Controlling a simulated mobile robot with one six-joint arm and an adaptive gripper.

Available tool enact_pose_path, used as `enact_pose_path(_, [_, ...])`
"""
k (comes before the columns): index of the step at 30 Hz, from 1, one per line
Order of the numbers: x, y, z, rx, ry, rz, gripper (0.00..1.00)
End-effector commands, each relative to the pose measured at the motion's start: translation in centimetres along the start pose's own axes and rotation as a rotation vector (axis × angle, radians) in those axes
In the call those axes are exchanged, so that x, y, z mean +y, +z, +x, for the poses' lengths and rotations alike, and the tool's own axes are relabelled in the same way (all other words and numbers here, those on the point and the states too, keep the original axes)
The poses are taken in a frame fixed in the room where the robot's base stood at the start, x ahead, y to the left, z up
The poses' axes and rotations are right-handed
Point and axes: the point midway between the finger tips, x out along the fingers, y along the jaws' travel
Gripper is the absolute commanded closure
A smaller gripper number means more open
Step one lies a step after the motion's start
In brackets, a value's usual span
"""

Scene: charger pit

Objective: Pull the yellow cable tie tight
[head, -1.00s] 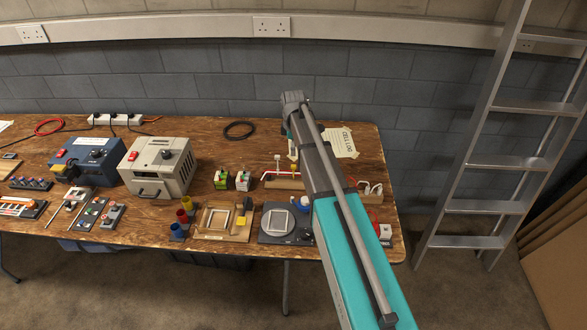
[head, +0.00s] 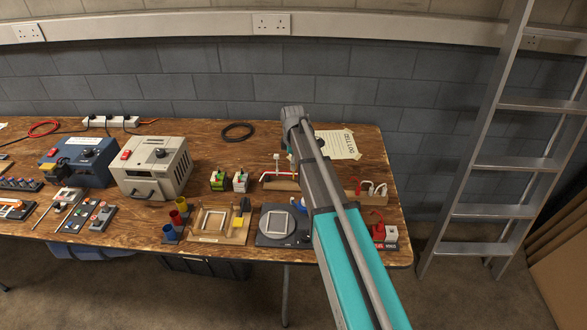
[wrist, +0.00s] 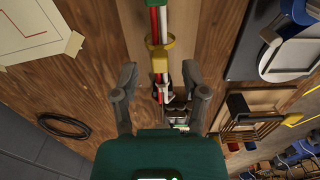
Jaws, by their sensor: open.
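The yellow cable tie (wrist: 160,46) is looped around a red and white cable bundle (wrist: 158,20) on a wooden board in the wrist view. A yellow block-like part of it shows on the gripper's side of the loop. My gripper (wrist: 160,95) is open, its two dark fingers on either side of the bundle's line, short of the tie. Nothing is held between them. A small dark piece with white and red ends lies between the fingers. In the head view the board with the red cable (head: 280,178) shows beside my arm, which hides the gripper and the tie.
A paper sheet (head: 338,144) and a black cable coil (head: 238,131) lie at the back of the bench. A ladder (head: 478,168) leans at the right.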

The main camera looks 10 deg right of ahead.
Motion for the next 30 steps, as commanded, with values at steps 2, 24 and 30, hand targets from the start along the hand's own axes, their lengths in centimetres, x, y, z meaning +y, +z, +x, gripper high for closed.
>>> enact_pose_path(2, [0.0, 0.0, 0.65, 0.0, 0.0, 0.0, 0.43])
enact_pose_path(24, [0.0, 0.0, 1.0, 0.0, 0.0, 0.0, 0.8])
enact_pose_path(30, [-0.01, 0.0, 1.01, 0.0, 0.0, 0.0, 1.0])
